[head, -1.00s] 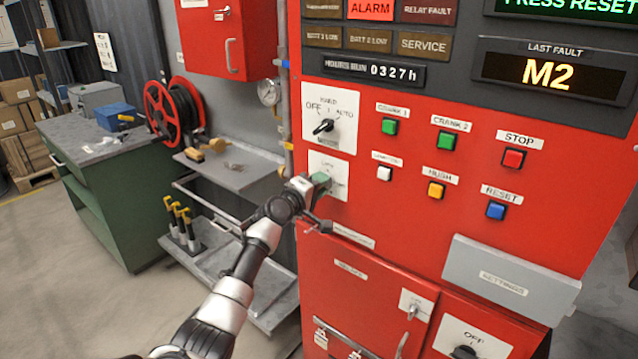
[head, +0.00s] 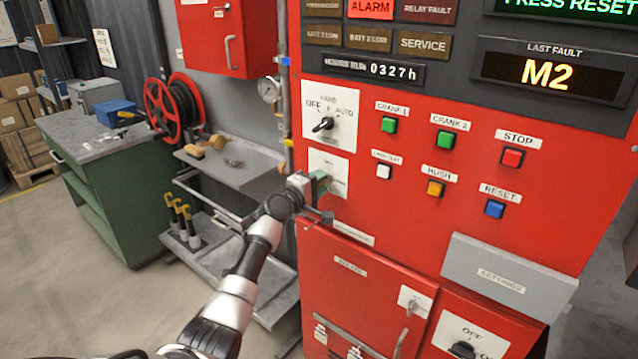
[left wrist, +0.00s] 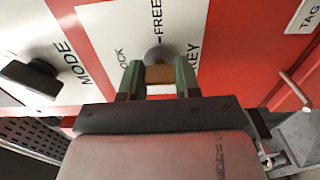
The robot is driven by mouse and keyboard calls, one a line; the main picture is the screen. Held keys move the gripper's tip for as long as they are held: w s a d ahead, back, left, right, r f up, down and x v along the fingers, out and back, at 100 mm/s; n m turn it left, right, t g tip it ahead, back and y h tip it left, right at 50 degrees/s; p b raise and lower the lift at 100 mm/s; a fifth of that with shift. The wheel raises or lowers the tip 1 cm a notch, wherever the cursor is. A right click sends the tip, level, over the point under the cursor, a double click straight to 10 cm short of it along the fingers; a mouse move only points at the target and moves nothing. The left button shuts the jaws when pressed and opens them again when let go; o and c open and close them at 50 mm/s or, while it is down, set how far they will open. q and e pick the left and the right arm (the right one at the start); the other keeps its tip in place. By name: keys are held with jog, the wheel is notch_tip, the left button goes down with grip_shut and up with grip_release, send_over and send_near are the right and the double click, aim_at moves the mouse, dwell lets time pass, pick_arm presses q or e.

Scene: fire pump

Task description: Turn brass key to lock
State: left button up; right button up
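The brass key (left wrist: 160,76) sits in a round grey lock (left wrist: 158,54) on a white plate with the words LOCK, FREE and KEY, seen in the left wrist view. My left gripper (left wrist: 159,72) has its two green fingers on either side of the key, with the brass filling the gap between them. In the head view my left gripper (head: 322,184) is at the white key plate (head: 330,162) on the red panel, and it hides the key there. My right gripper is in neither view.
The mode switch (head: 323,124) is just above the key plate, and it shows at the left in the wrist view. Coloured push buttons, including STOP (head: 512,158), are to the right. A grey shelf (head: 235,170) and a red hose reel (head: 175,110) stand to the left.

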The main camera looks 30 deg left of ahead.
pick_arm(q)
jog(key=o, duration=0.4)
jog(key=shift+s+a+b, duration=0.15)
jog(key=shift+s+b, duration=0.05)
jog(key=shift+s, duration=1.6)
jog(key=shift+s+a+b, duration=0.15)
jog(key=shift+s+b, duration=0.05)
jog(key=shift+s, duration=1.6)
jog(key=shift+s+a+b, duration=0.15)
jog(key=shift+s+b, duration=0.05)
jog(key=shift+s, duration=1.6)
jog(key=shift+f, duration=0.15)
